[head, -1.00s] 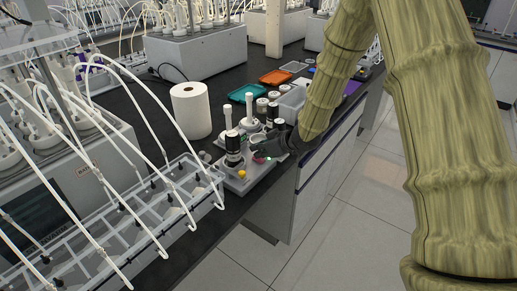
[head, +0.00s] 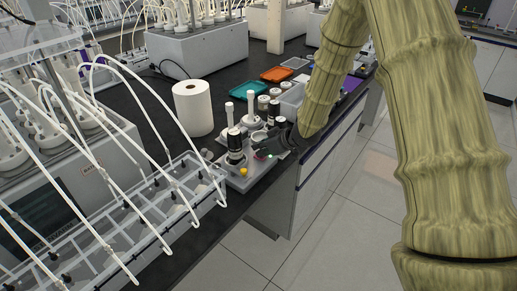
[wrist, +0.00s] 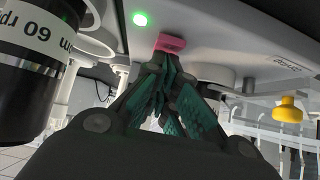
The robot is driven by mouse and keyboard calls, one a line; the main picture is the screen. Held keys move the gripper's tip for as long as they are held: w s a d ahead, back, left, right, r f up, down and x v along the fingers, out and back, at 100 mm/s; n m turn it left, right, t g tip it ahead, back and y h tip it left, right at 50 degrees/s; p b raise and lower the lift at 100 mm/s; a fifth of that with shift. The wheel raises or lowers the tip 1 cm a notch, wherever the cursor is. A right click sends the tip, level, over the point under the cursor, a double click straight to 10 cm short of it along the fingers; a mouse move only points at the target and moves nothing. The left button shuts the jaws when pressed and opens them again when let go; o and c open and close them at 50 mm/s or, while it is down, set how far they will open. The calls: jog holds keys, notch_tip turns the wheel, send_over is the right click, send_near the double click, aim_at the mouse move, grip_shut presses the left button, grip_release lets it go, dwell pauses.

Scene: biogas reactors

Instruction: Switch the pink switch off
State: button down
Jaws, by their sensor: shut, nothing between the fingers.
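The pink switch (wrist: 171,42) is a small block on the face of a pale grey device, near the top of the wrist view. A green light (wrist: 140,18) glows beside it. My gripper (wrist: 165,67) is shut and empty, its teal-padded fingertips right at the switch; I cannot tell if they touch it. In the head view my gripper (head: 265,147) reaches down over the device (head: 234,183), with the pink switch (head: 261,155) mostly hidden by the fingers and the green light (head: 271,156) showing beside it.
A yellow knob (head: 243,171) and dark-bodied bottles, one a black cylinder (head: 234,139), stand close to my gripper. A white paper roll (head: 193,109) and a clear rack with tubes (head: 130,215) stand to the left. The bench edge and open floor lie to the right.

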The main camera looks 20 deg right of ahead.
aim_at(264, 158)
jog(key=shift+s+d, duration=0.35)
jog(key=shift+s, duration=0.15)
jog(key=r+p, duration=0.4)
jog(key=shift+s+d+p, duration=0.1)
jog(key=shift+s+p, duration=0.1)
jog(key=shift+p, duration=0.1)
jog(key=b+v, duration=0.1)
jog(key=v, duration=0.9)
jog(key=shift+f+b, duration=0.25)
jog(key=shift+b, duration=0.15)
jog(key=shift+s+d, duration=0.1)
jog(key=shift+s, duration=0.05)
jog(key=shift+f, duration=0.1)
